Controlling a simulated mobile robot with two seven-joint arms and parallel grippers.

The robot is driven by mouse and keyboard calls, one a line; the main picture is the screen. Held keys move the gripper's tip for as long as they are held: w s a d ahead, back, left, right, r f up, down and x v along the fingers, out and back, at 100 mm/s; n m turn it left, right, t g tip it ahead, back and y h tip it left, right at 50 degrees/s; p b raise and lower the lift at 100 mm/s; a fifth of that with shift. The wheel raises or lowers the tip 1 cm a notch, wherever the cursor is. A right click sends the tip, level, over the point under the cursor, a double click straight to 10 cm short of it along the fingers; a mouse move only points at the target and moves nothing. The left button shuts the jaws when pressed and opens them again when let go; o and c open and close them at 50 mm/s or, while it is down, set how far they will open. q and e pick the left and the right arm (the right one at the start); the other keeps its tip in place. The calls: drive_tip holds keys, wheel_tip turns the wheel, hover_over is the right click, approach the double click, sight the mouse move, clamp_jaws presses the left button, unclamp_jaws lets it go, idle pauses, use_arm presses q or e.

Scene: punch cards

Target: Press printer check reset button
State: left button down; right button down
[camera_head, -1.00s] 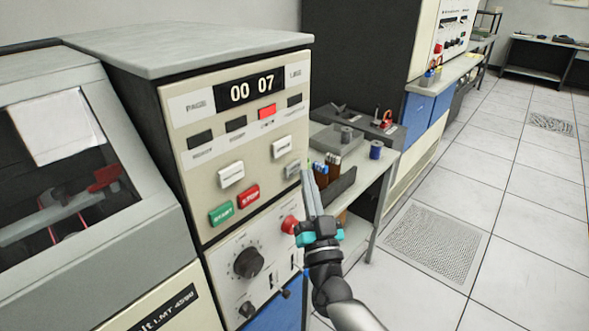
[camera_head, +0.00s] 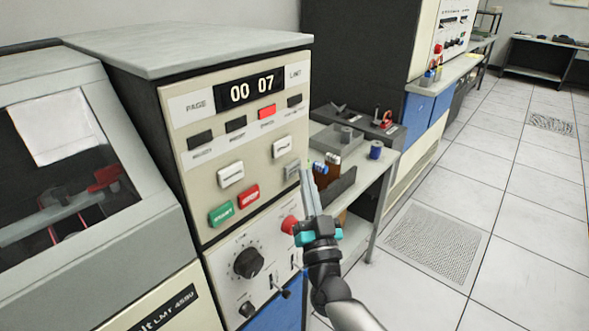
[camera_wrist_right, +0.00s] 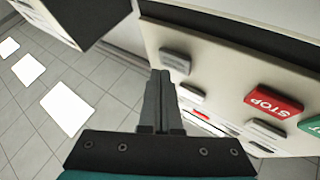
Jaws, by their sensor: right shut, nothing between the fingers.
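The printer's control panel (camera_head: 255,140) faces me in the head view. A small grey button (camera_head: 292,170) sits at its right edge, right of the red STOP button (camera_head: 248,195); its label is too blurred to read. In the right wrist view the grey button (camera_wrist_right: 176,61) lies just right of the fingertips. My right gripper (camera_head: 306,168) is shut and empty, its fingers pointing up beside the panel's right edge. I cannot tell whether it touches the button. My left gripper is not in view.
A green START button (camera_head: 221,214), two white buttons (camera_head: 231,174) (camera_head: 283,146) and a red knob (camera_head: 290,225) are on the printer front. A lit red lamp (camera_head: 267,112) is below the counter reading 00 07. A cluttered side table (camera_head: 375,185) stands behind my gripper. Floor to the right is clear.

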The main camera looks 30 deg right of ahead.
drive_tip(key=shift+w+a, duration=0.15)
drive_tip(key=shift+w, duration=0.15)
drive_tip(key=shift+w+a, duration=0.15)
drive_tip(key=shift+w, duration=0.2)
idle(0.6)
drive_tip(key=shift+s, duration=0.15)
drive_tip(key=shift+s+d+p, duration=0.35)
drive_tip(key=shift+s+p, duration=0.1)
drive_tip(key=shift+s, duration=0.2)
drive_tip(key=s, duration=0.1)
drive_tip(key=s+d+p, duration=0.1)
drive_tip(key=s, duration=0.1)
drive_tip(key=s+d+p, duration=0.1)
drive_tip(key=shift+s, duration=0.3)
drive_tip(key=shift+a, duration=0.1)
idle(0.8)
